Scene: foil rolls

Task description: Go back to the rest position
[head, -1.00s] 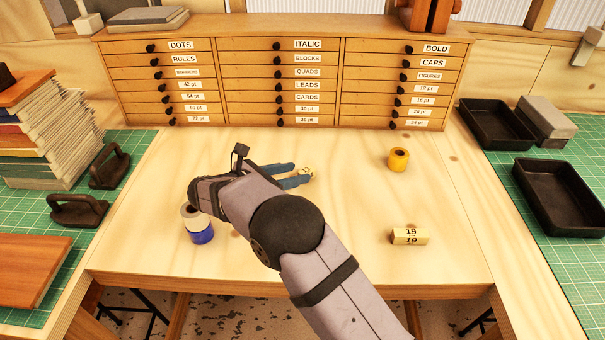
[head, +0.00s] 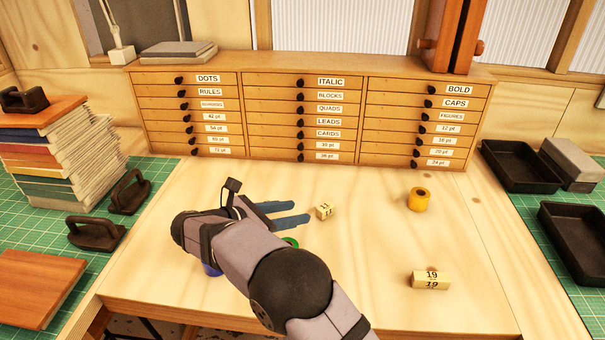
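My gripper (head: 297,212) is in the head view, reaching right over the light wooden table. Its two blue fingers are spread with a gap between them, and nothing shows between them. A small cream block with dark markings (head: 324,211) lies just right of the fingertips. A yellow roll (head: 419,199) stands at the right. A pale yellow piece marked 19 (head: 431,280) lies at the front right. A sliver of a green object (head: 290,242) shows behind my arm. A blue roll (head: 211,269) is mostly hidden under my wrist.
A wooden cabinet of labelled drawers (head: 305,83) closes off the back. Books (head: 65,160) and black-handled irons (head: 96,233) stand on the left green mat. Black trays (head: 520,165) and a grey block (head: 572,160) are at the right. The table's middle right is mostly clear.

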